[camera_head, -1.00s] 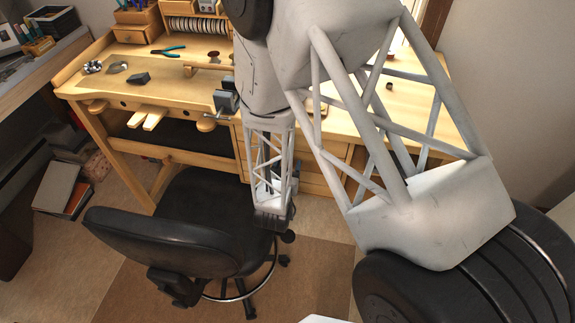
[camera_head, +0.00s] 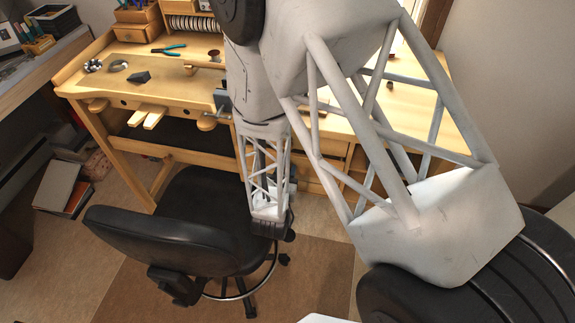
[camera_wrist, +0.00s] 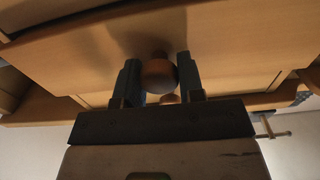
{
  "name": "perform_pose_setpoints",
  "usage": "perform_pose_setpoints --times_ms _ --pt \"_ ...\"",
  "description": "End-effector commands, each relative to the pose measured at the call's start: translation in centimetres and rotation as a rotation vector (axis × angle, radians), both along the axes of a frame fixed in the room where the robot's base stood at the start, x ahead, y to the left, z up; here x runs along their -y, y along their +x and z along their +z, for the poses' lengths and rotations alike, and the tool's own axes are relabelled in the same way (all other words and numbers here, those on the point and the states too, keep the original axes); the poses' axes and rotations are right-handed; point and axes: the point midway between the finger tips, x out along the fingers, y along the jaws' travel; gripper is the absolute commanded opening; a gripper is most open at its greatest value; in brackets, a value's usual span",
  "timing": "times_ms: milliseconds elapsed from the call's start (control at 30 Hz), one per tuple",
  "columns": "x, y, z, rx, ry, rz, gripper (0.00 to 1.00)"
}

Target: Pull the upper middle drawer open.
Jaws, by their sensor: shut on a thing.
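In the wrist view, my gripper (camera_wrist: 156,62) has its two dark fingers on either side of a round wooden knob (camera_wrist: 157,77) and is shut on it. The knob is on a plain wooden drawer front (camera_wrist: 235,40), which fills much of that view. A second round knob (camera_wrist: 170,99) shows just below the held one. In the head view, the dark end of my gripper (camera_head: 271,227) is low in front of the workbench. My arm hides most of the drawers there, so how far this drawer stands out cannot be told.
A black swivel chair (camera_head: 185,225) stands close to the left of my gripper. The wooden workbench (camera_head: 190,75) carries pliers (camera_head: 168,50) and small metal pieces. Grey books (camera_head: 58,186) lie on the floor at left. Brown floor is clear in front.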

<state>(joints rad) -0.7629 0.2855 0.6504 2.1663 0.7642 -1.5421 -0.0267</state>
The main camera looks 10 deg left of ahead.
Motion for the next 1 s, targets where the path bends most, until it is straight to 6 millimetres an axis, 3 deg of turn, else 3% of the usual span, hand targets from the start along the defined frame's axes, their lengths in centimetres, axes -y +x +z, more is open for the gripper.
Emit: perform_pose_setpoints --times_ms 400,800,833,1000 --pt "-0.1 -5.2 0.0 0.000 -0.001 0.003 0.00" --pt "0.0 -5.8 0.0 0.001 0.000 0.001 0.00" --pt "0.0 -5.8 0.0 0.001 0.000 0.001 0.37" --pt "0.0 -5.8 0.0 0.001 0.000 0.001 0.60"
